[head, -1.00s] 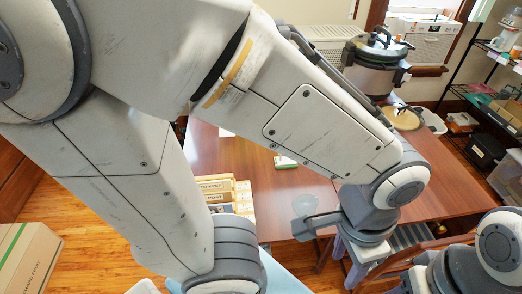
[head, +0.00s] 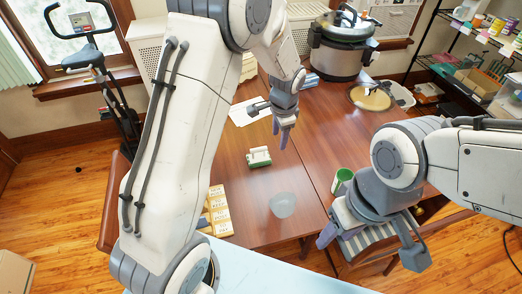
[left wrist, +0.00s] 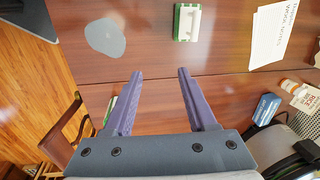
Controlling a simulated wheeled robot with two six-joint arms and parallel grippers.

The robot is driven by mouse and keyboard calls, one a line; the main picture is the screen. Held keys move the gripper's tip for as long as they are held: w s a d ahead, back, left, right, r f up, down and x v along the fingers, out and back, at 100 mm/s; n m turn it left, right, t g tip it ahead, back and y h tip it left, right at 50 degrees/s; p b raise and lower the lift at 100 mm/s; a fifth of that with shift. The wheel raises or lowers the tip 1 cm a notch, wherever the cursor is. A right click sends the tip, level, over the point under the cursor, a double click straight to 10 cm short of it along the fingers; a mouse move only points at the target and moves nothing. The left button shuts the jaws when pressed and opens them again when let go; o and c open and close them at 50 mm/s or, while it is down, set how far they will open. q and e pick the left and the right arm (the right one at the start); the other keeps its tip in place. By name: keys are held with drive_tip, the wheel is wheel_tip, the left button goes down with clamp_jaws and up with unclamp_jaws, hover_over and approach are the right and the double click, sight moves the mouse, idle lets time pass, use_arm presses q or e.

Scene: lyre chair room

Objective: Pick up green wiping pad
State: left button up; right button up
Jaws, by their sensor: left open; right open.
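The green wiping pad, a small green and white block (head: 259,157), lies on the brown wooden table (head: 235,180). It also shows near the top of the left wrist view (left wrist: 187,22), beyond the fingertips and clear of them. My left gripper (head: 282,132) points down over the table, to the right of and behind the pad in the head view. Its two purple fingers (left wrist: 159,73) stand apart with nothing between them. My right gripper (head: 328,236) is at the table's near edge, away from the pad, partly hidden by its own wrist.
A translucent grey dish (head: 282,204) lies in front of the pad. A green cup (head: 342,180) stands near my right wrist. Yellowish boxes (head: 217,212) sit at the near left, papers (head: 248,110) behind. A large pot (head: 342,48) stands at the back.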

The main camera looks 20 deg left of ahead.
use_arm(q)
drive_tip(key=w+a+f+m, duration=0.1)
drive_tip(key=w+a+f, duration=0.4)
drive_tip(key=a+f, duration=0.15)
drive_tip(key=p, duration=0.1)
hover_over(259, 148)
drive_tip(key=f, duration=0.3)
drive_tip(key=d+f, duration=0.1)
drive_tip(key=shift+s+f, duration=0.2)
drive_tip(key=shift+s, duration=0.2)
drive_tip(key=shift+w+a+f, duration=0.1)
drive_tip(key=shift+f, duration=0.5)
drive_tip(key=f, duration=0.1)
drive_tip(key=f+p, duration=0.1)
drive_tip(key=f, duration=0.2)
drive_tip(key=shift+w+a+p, duration=0.2)
drive_tip(key=shift+a+p, duration=0.15)
drive_tip(key=shift+w+a+f, duration=0.1)
drive_tip(key=shift+w+f, duration=0.05)
drive_tip(key=shift+f, duration=0.35)
clamp_jaws()
